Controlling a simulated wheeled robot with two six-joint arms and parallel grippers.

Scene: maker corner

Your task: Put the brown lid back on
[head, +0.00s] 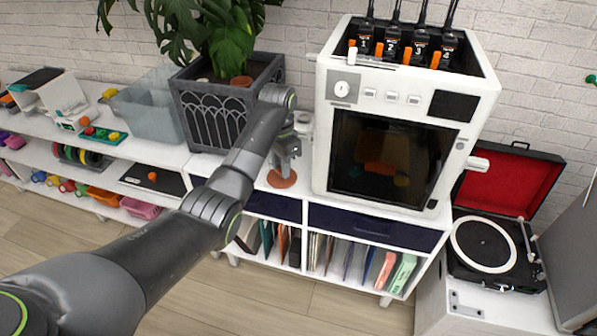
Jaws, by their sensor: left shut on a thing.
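The brown lid (281,181) is a flat, round, reddish-brown disc at the front of the white shelf top, between the dark planter and the white machine. My left gripper (285,170) points down at it and is shut on it. Its fingers cover part of the lid. I cannot tell whether the lid touches the shelf top or is held just above it. A small pale object (304,121) shows behind the gripper, mostly hidden. My right gripper is out of view.
The white machine (322,130) with a dark window stands close on the right. The dark planter (205,112) with a leafy plant is close on the left. A clear bin (150,112) stands farther left. An open record player (483,245) sits at right.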

